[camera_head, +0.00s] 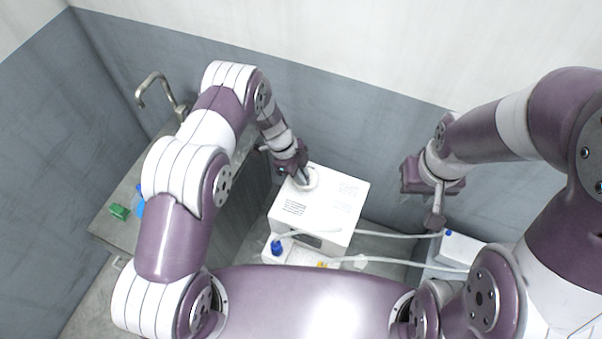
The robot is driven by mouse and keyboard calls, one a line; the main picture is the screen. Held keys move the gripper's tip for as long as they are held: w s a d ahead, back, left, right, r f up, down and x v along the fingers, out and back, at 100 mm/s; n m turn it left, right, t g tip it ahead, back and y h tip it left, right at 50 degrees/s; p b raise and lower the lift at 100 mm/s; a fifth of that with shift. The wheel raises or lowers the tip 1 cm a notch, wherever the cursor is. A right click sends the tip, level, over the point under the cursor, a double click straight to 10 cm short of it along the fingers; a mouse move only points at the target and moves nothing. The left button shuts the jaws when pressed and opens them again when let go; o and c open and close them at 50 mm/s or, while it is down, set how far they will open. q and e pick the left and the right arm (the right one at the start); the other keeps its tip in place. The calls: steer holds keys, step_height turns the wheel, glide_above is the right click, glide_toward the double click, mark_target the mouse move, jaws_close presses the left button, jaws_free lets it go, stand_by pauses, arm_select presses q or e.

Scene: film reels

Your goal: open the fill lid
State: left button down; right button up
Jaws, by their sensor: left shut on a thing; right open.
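A white box-shaped machine (340,199) stands in the middle of the camera_head view. A round white fill lid (313,178) is on its top, near the back left corner. My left gripper (303,180) points down at the lid and is shut on it. The gripper hides part of the lid, and I cannot tell whether the lid is raised or seated. My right gripper (434,221) is open and empty, to the right of the machine and apart from it.
Pale hoses (400,234) run from the machine's front to a white box (462,247) at the right. A blue cap (276,247) sits at the front left. A counter (123,219) at the left has a tap (152,84) and a green item (119,211). Walls close off the back.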

arm_select(q)
steer(key=shift+w, duration=0.1)
steer(key=shift+w+r+g+b, duration=0.1)
steer(key=shift+w+g+b, duration=0.15)
steer(key=shift+g+b, duration=0.2)
steer(key=w+g+b, duration=0.1)
steer(key=b, duration=0.3)
steer(key=w+r+n+g+y+b, duration=0.1)
steer(key=g+b, duration=0.1)
steer(key=b, duration=0.3)
steer(key=w+d+g+b, duration=0.1)
steer(key=g+b, duration=0.1)
steer(key=b, duration=0.3)
steer(key=shift+r+y, duration=0.15)
steer(key=shift+y, duration=0.15)
steer(key=shift+w+d+r+g+b, duration=0.15)
steer(key=shift+r+g+b, duration=0.2)
steer(key=shift+b, duration=0.65)
steer(key=shift+r, duration=0.15)
